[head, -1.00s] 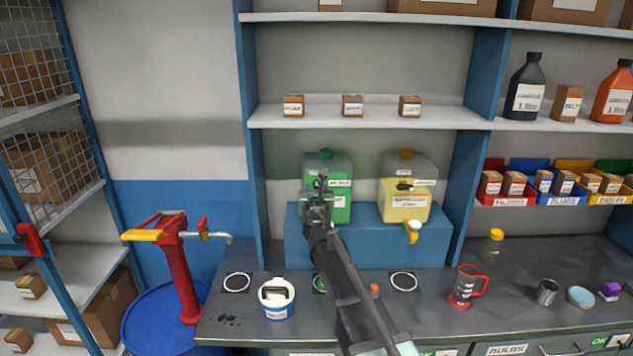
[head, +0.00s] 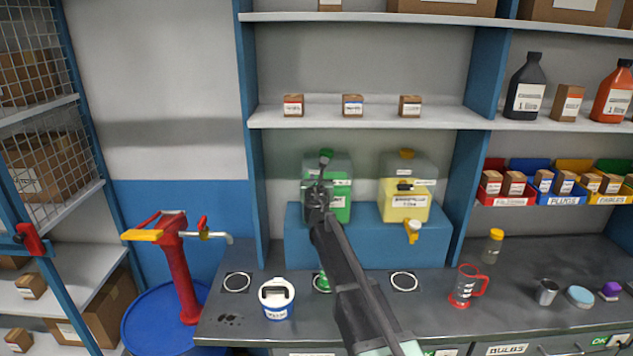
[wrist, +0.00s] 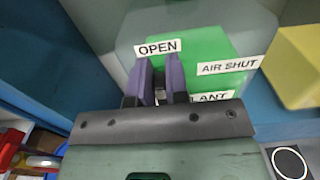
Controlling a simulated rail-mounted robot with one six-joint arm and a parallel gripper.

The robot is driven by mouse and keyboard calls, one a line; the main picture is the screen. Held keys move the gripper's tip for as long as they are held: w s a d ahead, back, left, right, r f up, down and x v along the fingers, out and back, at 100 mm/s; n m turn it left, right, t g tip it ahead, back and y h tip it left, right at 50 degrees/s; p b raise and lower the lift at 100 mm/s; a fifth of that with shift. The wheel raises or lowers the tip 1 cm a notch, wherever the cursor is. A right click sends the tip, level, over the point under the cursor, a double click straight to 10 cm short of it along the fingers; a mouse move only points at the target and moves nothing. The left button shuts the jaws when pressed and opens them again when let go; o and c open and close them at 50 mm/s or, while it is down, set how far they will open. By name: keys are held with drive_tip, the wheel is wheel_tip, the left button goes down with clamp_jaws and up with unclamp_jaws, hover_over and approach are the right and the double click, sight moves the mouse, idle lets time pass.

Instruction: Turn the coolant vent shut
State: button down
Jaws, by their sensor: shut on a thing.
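The green coolant container (head: 342,203) stands on the blue stand, partly hidden behind my gripper (head: 319,184). In the wrist view, its green label area (wrist: 205,50) carries an "OPEN" tag at left and an "AIR SHUT" tag at right. My gripper's two purple fingers (wrist: 161,82) stand close together at the container's face, just below the "OPEN" tag. They are shut on a small part at the container, which I take to be the coolant vent. The vent is mostly hidden by the fingers, so its exact angle cannot be told.
A yellow container (head: 405,203) with a yellow tap stands close at right on the blue stand (head: 375,246). A white tub (head: 277,299) and a red jug (head: 466,287) are on the bench. A red pump (head: 180,268) is at left. A shelf (head: 370,118) runs above.

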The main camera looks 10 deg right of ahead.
drive_tip(key=shift+m, duration=0.3)
drive_tip(key=f+m+b, duration=0.1)
drive_tip(key=m, duration=0.4)
drive_tip(key=d+m, duration=0.1)
drive_tip(key=m, duration=0.5)
drive_tip(key=d+f+m+b, duration=0.1)
drive_tip(key=m, duration=0.5)
drive_tip(key=shift+s+d+f+b, duration=0.25)
drive_tip(key=shift+f+b, duration=0.1)
idle(0.3)
drive_tip(key=c, duration=1.1)
unclamp_jaws()
drive_tip(key=s, duration=0.3)
drive_tip(key=s+a, duration=0.1)
drive_tip(key=s, duration=0.6)
drive_tip(key=shift+s+a, duration=0.25)
drive_tip(key=shift+s, duration=0.1)
